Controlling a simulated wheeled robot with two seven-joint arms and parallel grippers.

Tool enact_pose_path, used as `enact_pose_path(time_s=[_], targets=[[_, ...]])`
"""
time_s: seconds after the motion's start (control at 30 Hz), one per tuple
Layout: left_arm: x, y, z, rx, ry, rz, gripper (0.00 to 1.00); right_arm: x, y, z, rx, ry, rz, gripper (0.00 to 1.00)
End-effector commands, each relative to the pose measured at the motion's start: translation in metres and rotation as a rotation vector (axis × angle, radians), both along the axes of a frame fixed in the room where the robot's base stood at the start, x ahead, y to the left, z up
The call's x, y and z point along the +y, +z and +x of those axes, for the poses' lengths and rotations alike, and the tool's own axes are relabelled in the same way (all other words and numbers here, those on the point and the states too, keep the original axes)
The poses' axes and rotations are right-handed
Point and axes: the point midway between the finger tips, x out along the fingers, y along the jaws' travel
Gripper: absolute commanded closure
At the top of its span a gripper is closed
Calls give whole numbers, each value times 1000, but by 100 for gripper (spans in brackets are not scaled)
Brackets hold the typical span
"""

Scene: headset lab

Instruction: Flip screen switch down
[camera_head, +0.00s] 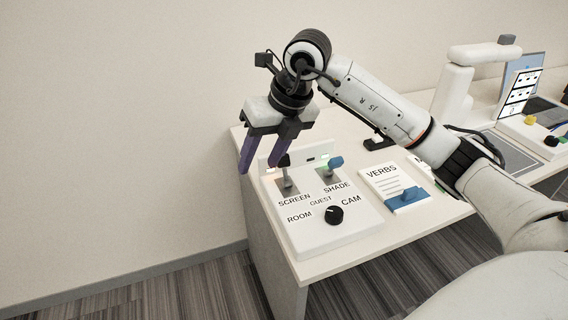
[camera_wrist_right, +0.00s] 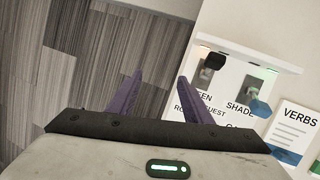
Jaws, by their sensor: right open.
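The white control panel (camera_head: 318,231) sits at the table's left end. Its SCREEN switch (camera_head: 287,182) is a metal lever with a dark knob, and the lever points up. It also shows in the right wrist view (camera_wrist_right: 211,62), to the right of the fingers. My right gripper (camera_head: 262,163) is open and empty, with its purple fingers pointing down. In the head view the fingers overlap the panel's back left corner, left of the SCREEN knob. The wrist view shows floor between the fingertips (camera_wrist_right: 160,80). My left gripper is out of view.
The SHADE switch (camera_head: 331,170) with a blue knob stands right of SCREEN. A black ROOM/GUEST/CAM dial (camera_head: 334,215) is in front. A VERBS card (camera_head: 395,185) on a blue holder lies to the right. A white stand and a laptop are farther right.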

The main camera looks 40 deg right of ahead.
Motion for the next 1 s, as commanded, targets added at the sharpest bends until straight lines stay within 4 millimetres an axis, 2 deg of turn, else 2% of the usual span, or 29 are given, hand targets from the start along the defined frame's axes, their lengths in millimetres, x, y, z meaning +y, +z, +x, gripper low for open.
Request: enact_pose_path(time_s=[0.03,0.1,0.2,0.37,0.7,0.83,1.0], targets=[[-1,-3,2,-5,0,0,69,-29,11,5,-20,-65,-84,55],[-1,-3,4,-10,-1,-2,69,-55,24,6,-33,-135,-160,55],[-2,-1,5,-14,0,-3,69,-75,32,6,-40,-191,-215,55],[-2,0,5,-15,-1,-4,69,-81,19,12,-38,-204,-226,55],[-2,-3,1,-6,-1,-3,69,-85,-38,35,-38,-199,-224,55],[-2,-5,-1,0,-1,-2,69,-86,-51,41,-40,-199,-223,55],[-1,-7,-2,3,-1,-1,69,-87,-59,44,-41,-197,-223,55]])
